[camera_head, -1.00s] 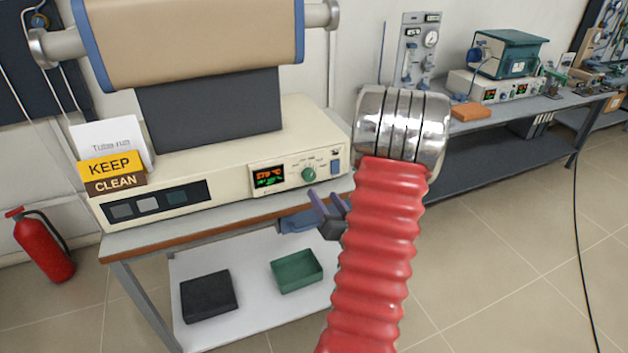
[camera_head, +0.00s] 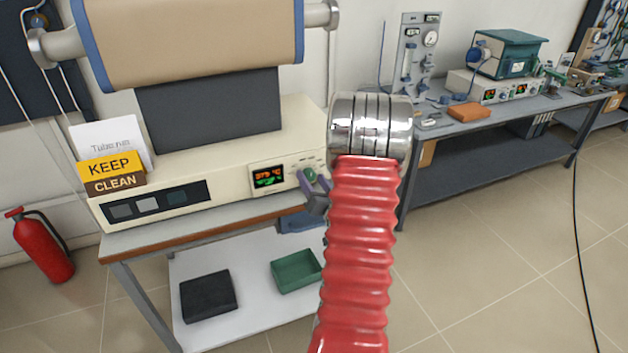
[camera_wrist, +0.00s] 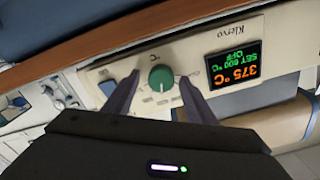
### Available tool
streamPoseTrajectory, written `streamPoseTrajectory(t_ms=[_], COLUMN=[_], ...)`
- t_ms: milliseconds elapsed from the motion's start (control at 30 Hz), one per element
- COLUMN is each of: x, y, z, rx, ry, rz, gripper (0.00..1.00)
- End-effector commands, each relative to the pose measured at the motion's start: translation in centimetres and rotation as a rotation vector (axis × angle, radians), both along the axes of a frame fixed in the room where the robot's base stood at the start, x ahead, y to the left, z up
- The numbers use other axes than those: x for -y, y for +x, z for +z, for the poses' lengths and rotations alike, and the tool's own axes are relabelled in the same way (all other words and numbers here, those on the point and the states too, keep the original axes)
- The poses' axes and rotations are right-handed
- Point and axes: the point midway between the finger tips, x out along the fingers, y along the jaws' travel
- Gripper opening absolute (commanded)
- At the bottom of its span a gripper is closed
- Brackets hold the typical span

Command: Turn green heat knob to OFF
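The green heat knob (camera_head: 310,175) is on the front panel of the cream furnace base (camera_head: 225,195), right of a small display (camera_head: 268,177). In the wrist view the knob (camera_wrist: 161,78) sits between the two purple fingers of my gripper (camera_wrist: 157,95), with gaps on both sides. The fingers are open, one on each side of it. In the head view my gripper (camera_head: 314,187) is at the knob, partly hidden by my red arm. The wrist view's display (camera_wrist: 233,64), upside down, reads 375 °C, SET 600 °C and OFF.
A yellow KEEP CLEAN sign (camera_head: 112,170) stands at the base's left end. A green tray (camera_head: 296,271) and a black box (camera_head: 208,296) lie on the lower shelf. A second bench (camera_head: 490,150) stands to the right. A red fire extinguisher (camera_head: 43,245) is at far left.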

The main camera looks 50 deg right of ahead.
Motion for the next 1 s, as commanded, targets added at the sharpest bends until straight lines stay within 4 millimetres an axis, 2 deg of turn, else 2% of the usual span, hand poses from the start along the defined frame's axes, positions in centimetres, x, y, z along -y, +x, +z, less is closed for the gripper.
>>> streamPoseTrajectory(t_ms=[67,567,600,1000], x=[-0.01,0.02,0.84,0.14], y=[0.00,-0.05,-0.14,-0.22], z=[0.00,-0.03,-0.03,-0.12], rx=[0.000,0.000,-0.001,-0.033], ry=[0.000,0.000,-0.001,-0.049], rz=[0.000,-0.001,-0.003,-0.007], gripper=[0.46,0.11,0.10,0.10])
